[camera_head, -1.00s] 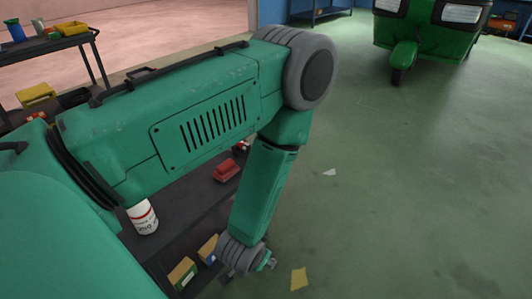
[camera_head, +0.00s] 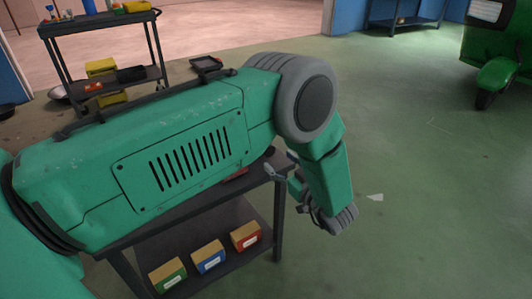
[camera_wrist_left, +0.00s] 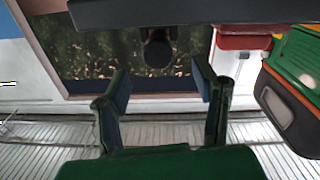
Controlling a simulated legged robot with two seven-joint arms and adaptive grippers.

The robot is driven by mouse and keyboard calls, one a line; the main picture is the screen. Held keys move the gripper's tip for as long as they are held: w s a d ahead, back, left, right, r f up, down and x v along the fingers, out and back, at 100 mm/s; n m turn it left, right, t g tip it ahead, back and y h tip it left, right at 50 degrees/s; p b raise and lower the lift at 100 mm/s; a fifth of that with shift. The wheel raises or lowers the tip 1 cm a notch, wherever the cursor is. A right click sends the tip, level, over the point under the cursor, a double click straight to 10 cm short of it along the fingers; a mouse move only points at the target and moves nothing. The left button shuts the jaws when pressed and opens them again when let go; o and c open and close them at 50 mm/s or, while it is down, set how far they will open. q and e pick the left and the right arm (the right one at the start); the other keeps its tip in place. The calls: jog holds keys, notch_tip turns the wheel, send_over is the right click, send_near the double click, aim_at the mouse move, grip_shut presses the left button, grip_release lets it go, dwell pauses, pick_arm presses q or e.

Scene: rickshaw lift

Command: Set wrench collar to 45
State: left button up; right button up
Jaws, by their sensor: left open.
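My left gripper (camera_head: 284,178) is small and partly hidden behind my green forearm in the head view, beside the right end of the dark workbench (camera_head: 278,212). In the left wrist view the left gripper (camera_wrist_left: 160,92) is open, with two separate fingers and nothing between them. A dark rounded thing (camera_wrist_left: 158,52) shows beyond the fingers, below a dark bar (camera_wrist_left: 200,12); I cannot tell what it is. I cannot make out a wrench or its collar in either view. My large green arm hides most of the bench top. My right gripper is not in view.
Green, blue and red boxes (camera_head: 208,257) stand on the bench's lower shelf. A dark cart (camera_head: 100,55) with yellow bins is at the back left. A green rickshaw (camera_head: 500,60) stands at the far right. The floor right of the bench is mostly clear.

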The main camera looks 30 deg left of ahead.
aim_at(271, 152)
pick_arm(q)
jog(key=b+x, duration=0.2)
jog(key=x, duration=0.4)
jog(key=shift+w+a, duration=0.1)
jog(key=shift+w, duration=0.15)
jog(key=shift+w+a, duration=0.1)
jog(key=shift+a, duration=0.45)
jog(key=shift+d, duration=0.1)
jog(key=c, duration=1.2)
